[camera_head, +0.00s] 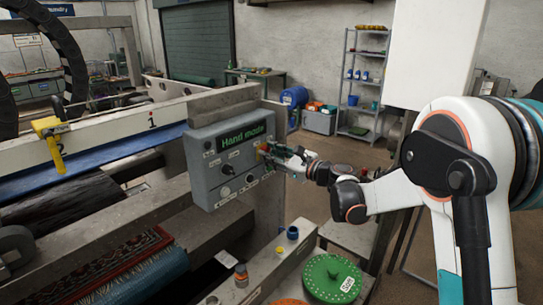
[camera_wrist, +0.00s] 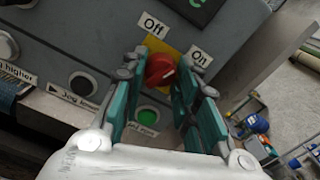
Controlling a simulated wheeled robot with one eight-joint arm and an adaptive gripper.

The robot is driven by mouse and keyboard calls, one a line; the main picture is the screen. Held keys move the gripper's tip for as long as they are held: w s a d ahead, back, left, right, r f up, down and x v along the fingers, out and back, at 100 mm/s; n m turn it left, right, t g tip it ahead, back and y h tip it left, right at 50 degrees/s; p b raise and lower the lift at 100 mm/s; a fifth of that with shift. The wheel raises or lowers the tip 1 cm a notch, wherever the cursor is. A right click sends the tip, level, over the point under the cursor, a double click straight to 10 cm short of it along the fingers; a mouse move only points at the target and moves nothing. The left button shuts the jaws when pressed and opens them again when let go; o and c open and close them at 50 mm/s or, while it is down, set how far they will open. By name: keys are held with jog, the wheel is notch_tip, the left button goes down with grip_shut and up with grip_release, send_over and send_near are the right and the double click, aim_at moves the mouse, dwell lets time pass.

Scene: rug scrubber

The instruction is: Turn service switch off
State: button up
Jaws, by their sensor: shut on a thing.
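A grey control panel (camera_head: 205,165) with a green-lit display reading "Hand mode" (camera_head: 247,135) stands at the centre of the head view. In the wrist view, the red rotary service switch (camera_wrist: 160,70) sits on a yellow plate (camera_wrist: 158,46), with an "Off" label (camera_wrist: 154,24) at upper left and an "On" label (camera_wrist: 199,57) at right. My gripper (camera_head: 268,153) reaches the panel's right side, and its teal-padded fingers are shut on the red switch from both sides. The fingers partly cover the plate. I cannot tell exactly which label the switch points to.
A green button (camera_wrist: 147,115) lies just below the switch, between my fingers. Below the panel, a ledge holds a green round lid (camera_head: 330,278) and small containers. A shelf (camera_head: 362,85) stands behind.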

jog(key=n, duration=1.2)
jog(key=shift+b, duration=0.35)
jog(key=o, duration=1.1)
jog(key=v, duration=1.2)
jog(key=shift+s, duration=0.1)
